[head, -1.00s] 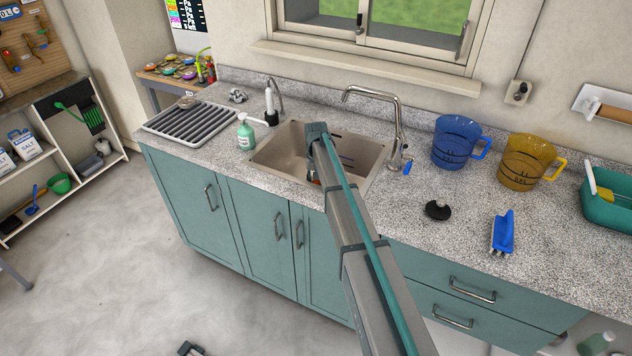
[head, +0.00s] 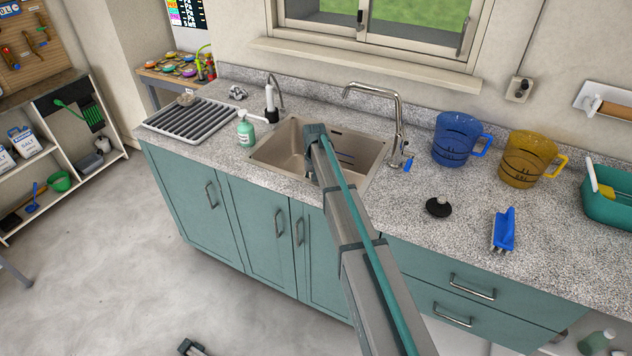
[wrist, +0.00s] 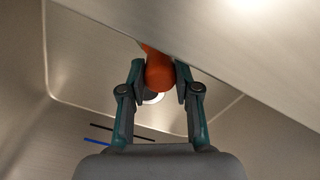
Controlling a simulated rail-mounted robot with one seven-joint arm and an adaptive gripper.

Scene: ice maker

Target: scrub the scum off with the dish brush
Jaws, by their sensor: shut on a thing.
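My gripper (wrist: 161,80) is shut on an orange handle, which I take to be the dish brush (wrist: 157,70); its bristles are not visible. The handle's rounded end faces the wrist camera. In the head view my arm reaches down into the steel sink (head: 283,150), and it hides the gripper and the brush. The sink's walls also show in the wrist view (wrist: 75,60). A pale round patch shows just behind the handle. I cannot make out any scum clearly.
The tap (head: 396,120) rises at the sink's back right. A soap bottle (head: 246,130) and drying rack (head: 190,122) stand left. To the right are a blue jug (head: 455,140), an amber jug (head: 525,160), a black stopper (head: 438,207), a blue scrub brush (head: 504,230) and a teal tub (head: 610,210).

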